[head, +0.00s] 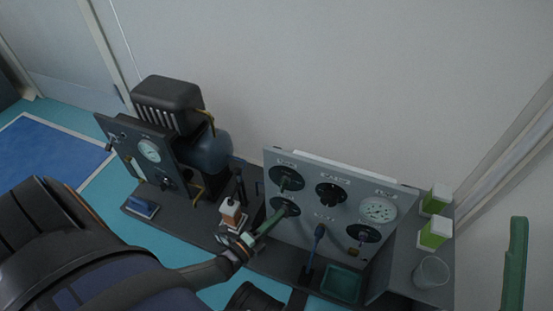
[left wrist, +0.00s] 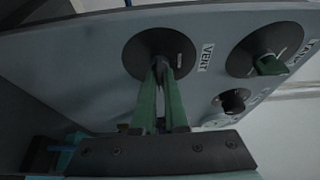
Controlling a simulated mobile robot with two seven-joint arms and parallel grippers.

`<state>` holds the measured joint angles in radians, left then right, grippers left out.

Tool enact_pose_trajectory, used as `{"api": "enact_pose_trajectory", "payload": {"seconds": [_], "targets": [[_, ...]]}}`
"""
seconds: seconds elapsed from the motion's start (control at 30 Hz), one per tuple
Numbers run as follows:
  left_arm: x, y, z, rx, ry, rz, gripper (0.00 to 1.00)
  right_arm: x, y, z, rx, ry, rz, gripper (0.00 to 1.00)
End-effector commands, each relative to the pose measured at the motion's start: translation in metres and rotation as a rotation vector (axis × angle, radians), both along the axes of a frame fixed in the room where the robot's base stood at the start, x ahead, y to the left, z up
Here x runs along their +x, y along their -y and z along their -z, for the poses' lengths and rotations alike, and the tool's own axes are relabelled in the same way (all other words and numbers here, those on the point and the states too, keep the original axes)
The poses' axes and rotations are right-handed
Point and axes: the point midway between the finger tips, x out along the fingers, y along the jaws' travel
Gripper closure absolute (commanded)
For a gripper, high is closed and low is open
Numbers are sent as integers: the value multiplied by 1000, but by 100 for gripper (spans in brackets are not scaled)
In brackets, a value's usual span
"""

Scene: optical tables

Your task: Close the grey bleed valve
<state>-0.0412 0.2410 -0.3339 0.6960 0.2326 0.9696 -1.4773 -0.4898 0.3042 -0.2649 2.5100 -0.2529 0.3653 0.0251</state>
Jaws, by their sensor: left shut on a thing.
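The grey valve handle (left wrist: 161,66) sits on a dark round plate (left wrist: 150,48) beside a VENT label on the light grey panel (head: 322,222). My left gripper (head: 283,211) reaches the lower-left dial of that panel. Its green fingers (left wrist: 161,76) are closed together on the handle in the left wrist view. The fingers hide most of the handle, so its exact angle is hard to tell. A green finger of my right gripper (head: 515,262) shows at the right edge of the head view, away from the panel; its jaw opening cannot be told.
The panel also bears a top-left knob (head: 287,178), a top-middle knob (head: 330,193), a gauge (head: 378,210) and a lower-right knob (head: 363,233). A green tray (head: 342,284), a clear cup (head: 431,272) and an orange-and-white bottle (head: 231,212) stand nearby. A compressor (head: 207,150) stands left.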

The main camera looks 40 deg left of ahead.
Motion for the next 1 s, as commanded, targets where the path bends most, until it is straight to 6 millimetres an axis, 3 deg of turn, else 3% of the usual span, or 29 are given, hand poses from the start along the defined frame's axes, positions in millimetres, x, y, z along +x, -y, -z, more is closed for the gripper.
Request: {"api": "enact_pose_trajectory", "payload": {"seconds": [0.5,0.97,1.0], "targets": [[1,-2,3,-210,50,-4,100,0,0,0,1,0,1,60],[0,-2,3,-233,55,-4,100,0,0,0,0,0,1,60],[0,-1,3,-233,55,-4,85,0,0,0,0,0,1,60]]}}
